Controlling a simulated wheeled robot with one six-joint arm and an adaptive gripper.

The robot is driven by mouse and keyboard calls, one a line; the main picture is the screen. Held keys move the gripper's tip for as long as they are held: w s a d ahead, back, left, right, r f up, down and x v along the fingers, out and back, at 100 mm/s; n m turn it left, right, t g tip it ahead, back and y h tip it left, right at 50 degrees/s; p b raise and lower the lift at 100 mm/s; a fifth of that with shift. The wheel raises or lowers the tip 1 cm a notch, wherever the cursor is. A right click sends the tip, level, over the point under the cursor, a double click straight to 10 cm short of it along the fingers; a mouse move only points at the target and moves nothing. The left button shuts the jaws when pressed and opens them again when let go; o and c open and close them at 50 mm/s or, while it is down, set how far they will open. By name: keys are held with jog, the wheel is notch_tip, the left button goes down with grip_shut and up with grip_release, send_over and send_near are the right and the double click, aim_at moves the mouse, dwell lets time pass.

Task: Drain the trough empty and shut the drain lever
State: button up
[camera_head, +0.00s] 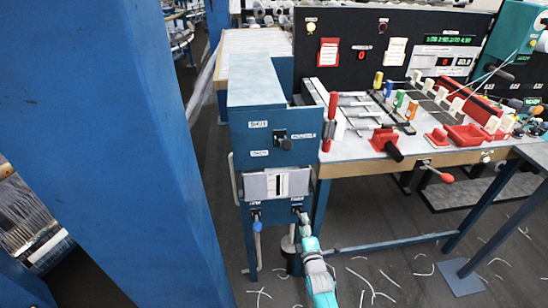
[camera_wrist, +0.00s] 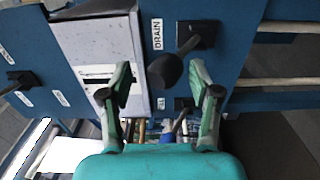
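The drain lever (camera_wrist: 166,71), a dark round-ended handle on a black mount, is beside a white DRAIN label (camera_wrist: 157,33) in the wrist view. My gripper (camera_wrist: 162,66) is open, with one finger on each side of the lever's end and a visible gap to each. In the head view my gripper (camera_head: 303,219) is at the lower right of the blue cabinet (camera_head: 262,222), largely hiding the lever there. A pale panel with a narrow dark slot (camera_head: 278,184) is on the cabinet front above. I cannot make out the trough or any water in it.
A blue-handled valve (camera_head: 257,225) hangs left of my gripper. A dark knob (camera_head: 283,139) is higher on the cabinet. A workbench (camera_head: 350,154) with red tools stands to the right. A thick blue column (camera_head: 130,120) fills the left side. White scraps lie on the floor.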

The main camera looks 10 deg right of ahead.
jog(key=shift+s, duration=0.1)
jog(key=s, duration=0.8)
jog(key=shift+f, duration=0.15)
jog(key=shift+s, duration=0.1)
jog(key=s+m+g, duration=0.2)
jog(key=s+m, duration=0.7)
jog(key=s, duration=2)
jog(key=s+r+m+g, duration=0.1)
jog(key=s+r+m, duration=0.8)
jog(key=s+r, duration=0.8)
jog(key=shift+s, duration=1.2)
jog(key=shift+r, duration=0.1)
jog(key=shift+c, duration=0.2)
